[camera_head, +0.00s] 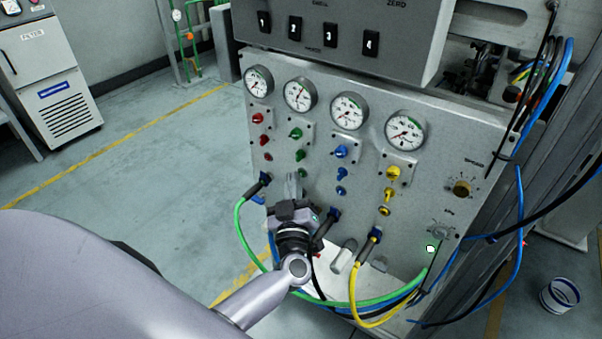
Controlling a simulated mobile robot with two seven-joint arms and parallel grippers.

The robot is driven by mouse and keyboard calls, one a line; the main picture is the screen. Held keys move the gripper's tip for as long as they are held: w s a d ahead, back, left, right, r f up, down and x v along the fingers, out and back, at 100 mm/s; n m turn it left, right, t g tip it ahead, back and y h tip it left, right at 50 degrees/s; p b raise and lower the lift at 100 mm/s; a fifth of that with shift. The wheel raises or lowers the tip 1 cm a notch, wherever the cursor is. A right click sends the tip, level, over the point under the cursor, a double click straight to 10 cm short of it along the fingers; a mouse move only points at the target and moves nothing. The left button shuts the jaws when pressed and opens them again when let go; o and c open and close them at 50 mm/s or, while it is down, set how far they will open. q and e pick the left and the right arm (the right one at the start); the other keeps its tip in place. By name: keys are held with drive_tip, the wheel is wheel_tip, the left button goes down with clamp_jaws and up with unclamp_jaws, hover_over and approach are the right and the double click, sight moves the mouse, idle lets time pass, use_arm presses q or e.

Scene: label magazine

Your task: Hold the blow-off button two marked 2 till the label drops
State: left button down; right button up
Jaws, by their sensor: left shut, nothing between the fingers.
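The grey panel (320,110) carries four columns of coloured controls under round gauges. The second column is green, with a green knob (296,133) and, below it, a small green button (300,155) and a lower green button (302,173). A black plate marked 2 (295,28) is on the box above. I cannot read a 2 beside the green buttons. My left gripper (291,182) is shut and empty, its fingertips pointing up at the panel just left of the lower green button. I cannot tell whether they touch. I cannot make out a label for certain. My right gripper is not in view.
Green, yellow and blue hoses (360,300) loop below the panel, close to my left wrist. Red, blue and yellow controls (341,152) sit in neighbouring columns. A cabinet (50,80) stands at the left, a bin (560,294) at the right. The floor at left is clear.

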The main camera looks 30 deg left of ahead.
use_arm(q)
drive_tip(key=shift+w, duration=0.35)
idle(0.5)
idle(0.5)
idle(0.9)
drive_tip(key=shift+s+p, duration=0.35)
drive_tip(key=shift+s, duration=0.4)
drive_tip(key=shift+s, duration=0.1)
